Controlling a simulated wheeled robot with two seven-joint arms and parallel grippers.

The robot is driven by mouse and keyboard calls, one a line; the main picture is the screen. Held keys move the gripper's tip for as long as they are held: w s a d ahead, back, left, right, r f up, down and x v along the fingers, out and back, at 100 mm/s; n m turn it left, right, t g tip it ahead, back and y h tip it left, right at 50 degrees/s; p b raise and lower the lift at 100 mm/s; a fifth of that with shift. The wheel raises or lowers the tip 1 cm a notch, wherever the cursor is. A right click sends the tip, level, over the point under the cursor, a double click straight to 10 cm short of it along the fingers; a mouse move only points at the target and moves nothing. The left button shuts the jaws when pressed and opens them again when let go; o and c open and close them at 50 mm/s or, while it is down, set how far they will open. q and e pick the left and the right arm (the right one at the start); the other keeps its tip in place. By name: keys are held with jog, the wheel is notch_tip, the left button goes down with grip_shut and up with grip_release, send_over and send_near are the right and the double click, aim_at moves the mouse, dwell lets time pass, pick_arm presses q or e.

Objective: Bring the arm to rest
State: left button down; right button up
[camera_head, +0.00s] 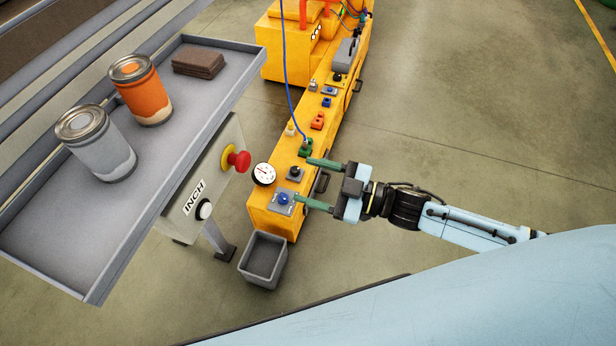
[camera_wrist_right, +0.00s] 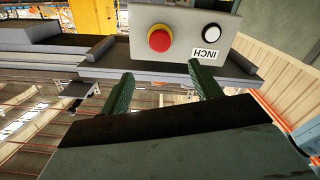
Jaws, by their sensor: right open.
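My right gripper (camera_head: 318,184) comes in from the right in the head view. Its two green fingers are wide apart with nothing between them. In that view they overlap the near end of the yellow machine bench (camera_head: 272,215); I cannot tell the gap in depth. In the wrist view the open fingers (camera_wrist_right: 163,95) point toward a control box (camera_wrist_right: 185,20) with a red emergency button (camera_wrist_right: 160,38) and a white button (camera_wrist_right: 211,31) marked INCH. The red button (camera_head: 239,160) also shows in the head view, left of the fingers. My left gripper is not in view.
A grey tray table (camera_head: 190,120) at left carries an orange can (camera_head: 147,98), a grey can (camera_head: 97,145) and a brown stack (camera_head: 199,63). A grey bin (camera_head: 263,260) stands on the floor. A blue cable (camera_head: 284,70) runs down to the bench. The floor at right is clear.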

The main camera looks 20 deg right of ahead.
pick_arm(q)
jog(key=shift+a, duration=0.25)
